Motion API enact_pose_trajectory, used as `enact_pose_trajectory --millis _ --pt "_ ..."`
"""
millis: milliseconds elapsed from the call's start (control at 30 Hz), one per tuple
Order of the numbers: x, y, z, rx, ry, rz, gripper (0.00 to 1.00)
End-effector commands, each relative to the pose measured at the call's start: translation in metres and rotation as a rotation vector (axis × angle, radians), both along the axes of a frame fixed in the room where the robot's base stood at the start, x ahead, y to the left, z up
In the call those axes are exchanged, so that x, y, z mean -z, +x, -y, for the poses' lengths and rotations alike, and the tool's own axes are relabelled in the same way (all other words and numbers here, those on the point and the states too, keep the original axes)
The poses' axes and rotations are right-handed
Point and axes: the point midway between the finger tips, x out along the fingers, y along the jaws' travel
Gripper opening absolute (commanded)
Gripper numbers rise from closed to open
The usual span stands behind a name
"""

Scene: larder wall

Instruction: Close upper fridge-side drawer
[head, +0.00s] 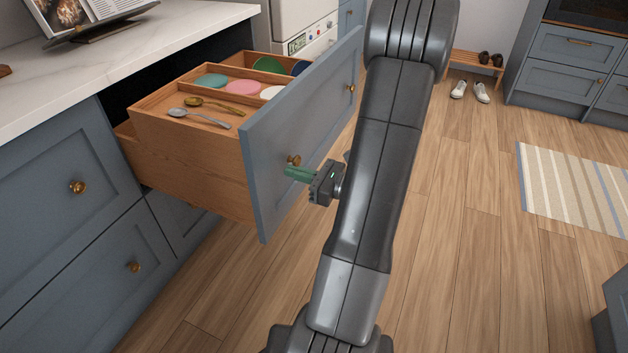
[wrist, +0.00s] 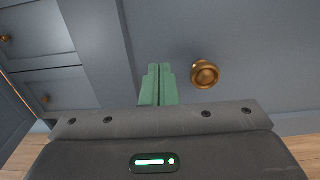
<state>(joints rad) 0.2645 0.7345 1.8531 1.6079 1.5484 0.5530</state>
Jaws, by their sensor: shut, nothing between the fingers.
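The upper drawer (head: 262,150) stands far out from the counter. Its front is blue-grey with two brass knobs, and its wooden inside holds spoons and several coloured round items. My gripper (head: 300,174) has green fingers and is at the drawer front, just below the near brass knob (head: 293,160). In the wrist view the fingers (wrist: 159,84) are shut together with nothing between them. They point at the drawer front (wrist: 240,30), left of the knob (wrist: 204,73). I cannot tell whether the tips touch the panel.
A marble counter (head: 150,40) with an open book runs above closed blue-grey drawers (head: 60,190) at left. A white appliance (head: 300,30) stands behind. The wooden floor is open at right, with a striped rug (head: 580,190) and white shoes (head: 470,91) near a bench.

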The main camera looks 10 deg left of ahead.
Motion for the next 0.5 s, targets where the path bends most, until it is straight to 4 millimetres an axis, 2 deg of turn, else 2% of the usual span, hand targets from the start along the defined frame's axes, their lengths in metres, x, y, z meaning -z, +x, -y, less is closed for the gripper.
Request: enact_pose_trajectory --millis 200,500 --pt "0.001 0.004 -0.014 0.0 -0.001 -0.001 0.0" --pt "0.0 0.005 -0.015 0.001 0.0 -0.001 0.0"
